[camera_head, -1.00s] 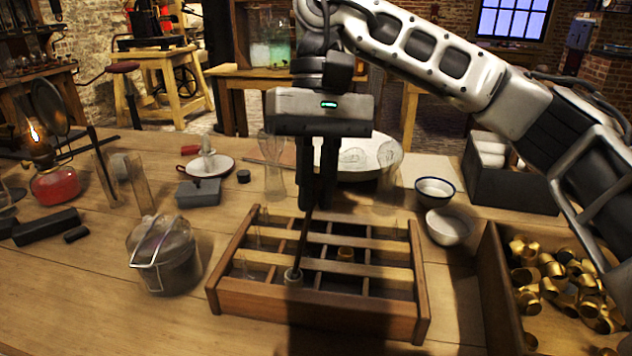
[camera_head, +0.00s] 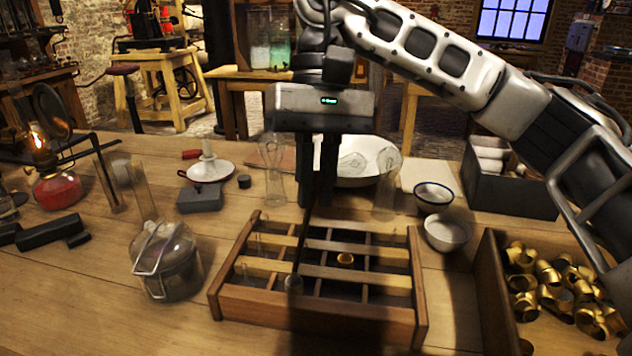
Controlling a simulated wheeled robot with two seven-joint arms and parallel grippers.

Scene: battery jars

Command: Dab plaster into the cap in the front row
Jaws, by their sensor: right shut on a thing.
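My right gripper (camera_head: 320,200) points down above the wooden divided rack (camera_head: 310,308). It is shut on a thin dark rod (camera_head: 301,245) that slants down and slightly left. The rod's lower end meets a small grey round piece (camera_head: 294,284), seemingly the cap, in the rack's front row. I cannot tell whether the tip is inside it or only touching it, nor whether plaster is on it. A brass cap (camera_head: 345,259) sits in a compartment further back. My left gripper is not in view.
A lidded glass jar (camera_head: 167,262) stands left of the rack. Two white bowls (camera_head: 434,196) (camera_head: 447,231) and a crate of brass caps (camera_head: 490,285) are at the right. A large white basin (camera_head: 358,160) and clear glass pieces stand behind.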

